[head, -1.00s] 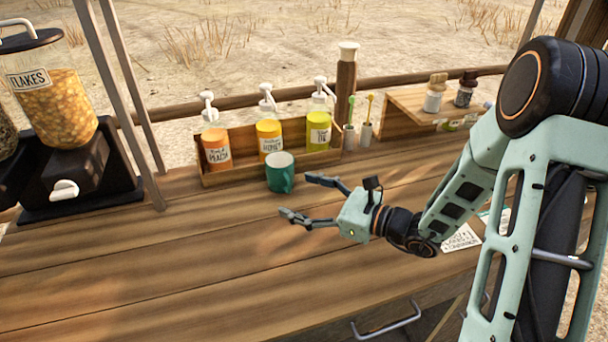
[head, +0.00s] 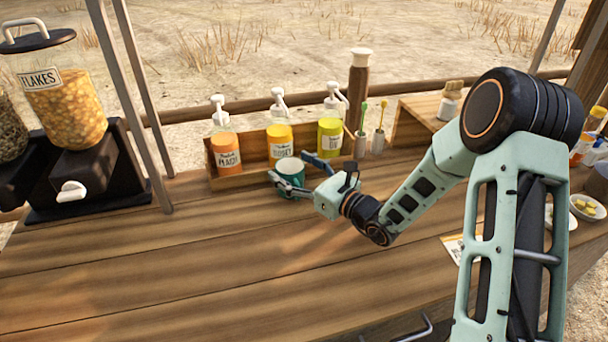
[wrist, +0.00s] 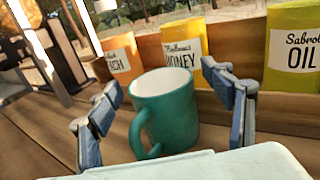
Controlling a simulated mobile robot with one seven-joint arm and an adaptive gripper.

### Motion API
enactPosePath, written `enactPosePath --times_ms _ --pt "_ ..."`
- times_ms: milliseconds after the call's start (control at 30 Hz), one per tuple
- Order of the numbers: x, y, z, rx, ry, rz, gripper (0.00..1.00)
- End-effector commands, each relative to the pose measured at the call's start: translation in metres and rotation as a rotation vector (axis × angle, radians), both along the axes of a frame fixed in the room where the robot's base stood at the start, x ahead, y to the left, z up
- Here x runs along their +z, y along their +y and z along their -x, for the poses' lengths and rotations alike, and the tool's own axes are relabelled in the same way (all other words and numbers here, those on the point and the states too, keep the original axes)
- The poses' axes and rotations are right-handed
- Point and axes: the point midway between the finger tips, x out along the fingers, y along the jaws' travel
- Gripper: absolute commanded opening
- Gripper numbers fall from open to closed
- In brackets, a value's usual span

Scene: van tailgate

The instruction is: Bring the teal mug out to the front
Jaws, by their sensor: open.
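The teal mug (head: 290,170) stands upright on the wooden counter, just in front of the bottle rack. In the wrist view the teal mug (wrist: 166,112) shows a white inside, and its handle faces the lower left. My gripper (head: 297,173) is open, with one finger on each side of the mug. In the wrist view my gripper's fingers (wrist: 168,108) stand left and right of the mug, with a visible gap on the right; I cannot tell whether the left finger touches it. Part of the mug is hidden behind a finger in the head view.
Behind the mug a wooden rack (head: 258,177) holds the peach (head: 228,155), honey (head: 280,152) and oil (head: 330,142) pump bottles. A flakes dispenser (head: 66,110) stands at the left. A card (head: 455,247) lies to the right.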

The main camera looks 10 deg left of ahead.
Motion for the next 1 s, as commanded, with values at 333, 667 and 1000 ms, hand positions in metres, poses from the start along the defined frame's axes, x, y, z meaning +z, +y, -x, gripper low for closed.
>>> enactPosePath --times_ms 333,667,1000 --pt "-0.0003 0.0060 -0.0039 0.000 0.001 0.001 0.74" --pt "-0.0003 0.0057 -0.0038 0.000 0.001 0.001 0.43" --pt "-0.0005 0.0033 0.0005 0.000 0.002 0.001 0.23"
